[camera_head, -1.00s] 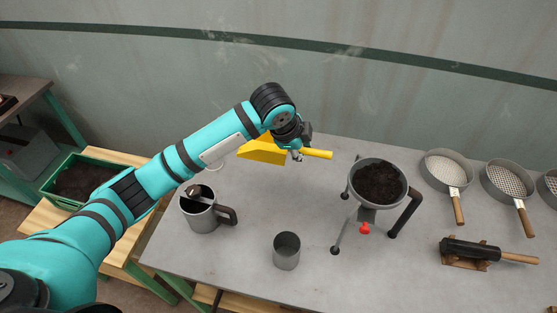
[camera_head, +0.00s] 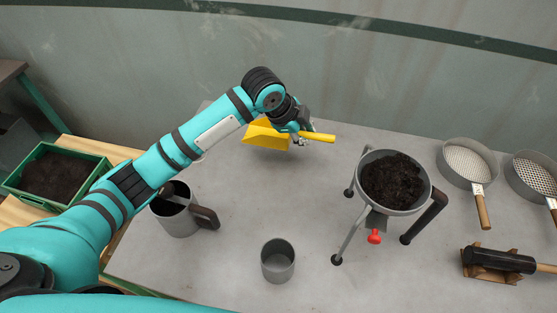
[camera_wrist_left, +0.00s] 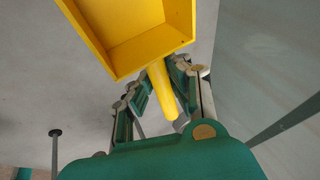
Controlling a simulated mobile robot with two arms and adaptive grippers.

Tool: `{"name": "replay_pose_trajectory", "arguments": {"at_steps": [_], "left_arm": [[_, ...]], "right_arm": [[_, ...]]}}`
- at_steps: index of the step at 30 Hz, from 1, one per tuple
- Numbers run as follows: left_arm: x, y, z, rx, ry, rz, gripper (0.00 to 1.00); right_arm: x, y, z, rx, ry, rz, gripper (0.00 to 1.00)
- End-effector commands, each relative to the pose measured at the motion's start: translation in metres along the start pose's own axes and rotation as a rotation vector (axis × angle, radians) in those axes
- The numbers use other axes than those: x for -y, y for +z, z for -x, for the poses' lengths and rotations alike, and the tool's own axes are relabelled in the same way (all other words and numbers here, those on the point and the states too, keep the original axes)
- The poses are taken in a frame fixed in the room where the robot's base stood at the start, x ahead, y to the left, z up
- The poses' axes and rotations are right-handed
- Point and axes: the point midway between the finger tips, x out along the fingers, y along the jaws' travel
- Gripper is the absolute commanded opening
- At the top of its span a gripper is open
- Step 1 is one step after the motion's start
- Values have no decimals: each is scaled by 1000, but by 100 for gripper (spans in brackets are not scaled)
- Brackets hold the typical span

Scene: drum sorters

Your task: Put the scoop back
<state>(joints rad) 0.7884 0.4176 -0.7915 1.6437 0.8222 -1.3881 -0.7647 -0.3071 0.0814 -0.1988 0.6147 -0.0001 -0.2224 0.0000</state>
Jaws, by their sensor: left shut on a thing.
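The yellow scoop (camera_head: 265,136) is above the back left part of the grey table (camera_head: 235,215), near the wall. My left gripper (camera_head: 299,136) is shut on its yellow handle, whose end sticks out to the right. In the left wrist view the scoop's open pan (camera_wrist_left: 130,35) shows no soil inside, and its handle runs between the fingers of my left gripper (camera_wrist_left: 160,88). Whether the scoop touches the table is hard to tell. My right gripper is not in view.
A funnel of dark soil on a stand (camera_head: 393,185), a grey mug (camera_head: 174,220) and a grey cup (camera_head: 278,262) stand on the table. Sieves (camera_head: 467,163) and a black roller-like tool (camera_head: 498,260) are at right. A green soil crate (camera_head: 55,178) is at left.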

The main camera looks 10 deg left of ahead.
Motion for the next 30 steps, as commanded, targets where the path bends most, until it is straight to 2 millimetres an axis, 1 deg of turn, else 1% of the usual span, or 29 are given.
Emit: {"name": "replay_pose_trajectory", "arguments": {"at_steps": [1, 6, 14, 19, 21, 30], "left_arm": [[-5, 4, -9, 2, 6, 3, 0], [-16, 14, -34, 1, 4, 2, 0], [-24, 22, -54, 1, 3, 0, 0], [-34, 30, -75, 1, 4, 1, 0], [-35, 32, -79, 1, 3, 0, 0], [-36, 33, -81, 1, 2, -1, 0]], "right_arm": [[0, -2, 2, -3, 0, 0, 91], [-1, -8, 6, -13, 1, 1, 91], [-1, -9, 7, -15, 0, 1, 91], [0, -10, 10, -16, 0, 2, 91], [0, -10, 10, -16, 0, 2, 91], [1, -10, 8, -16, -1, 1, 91]]}}
